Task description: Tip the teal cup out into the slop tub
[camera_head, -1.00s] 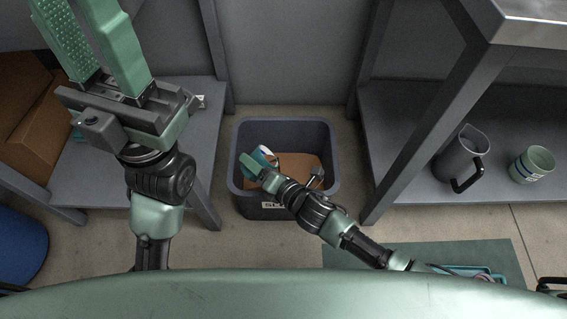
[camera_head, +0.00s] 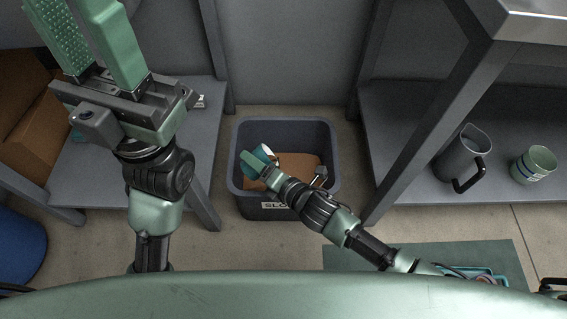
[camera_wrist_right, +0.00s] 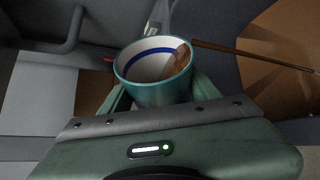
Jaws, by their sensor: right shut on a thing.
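The teal cup (camera_head: 258,158) is in my right gripper (camera_head: 252,164), over the left part of the slop tub (camera_head: 330,140). The cup is tilted. In the right wrist view the teal cup (camera_wrist_right: 158,92) is between the two fingers; its inside is white with a blue band. Brown matter lies at its right rim, and a thin brown streak (camera_wrist_right: 245,54), seemingly a stream, runs from there to the right. The tub is dark grey, with a brown surface inside. My left gripper (camera_head: 80,30) is raised at the upper left, its fingers apart and empty.
A grey pitcher (camera_head: 459,160) and stacked cups (camera_head: 533,164) stand on the right shelf (camera_head: 400,140). A grey table (camera_head: 205,150) flanks the tub on the left. A blue drum (camera_head: 18,250) and brown boxes (camera_head: 25,120) are far left. A green mat (camera_head: 440,258) lies front right.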

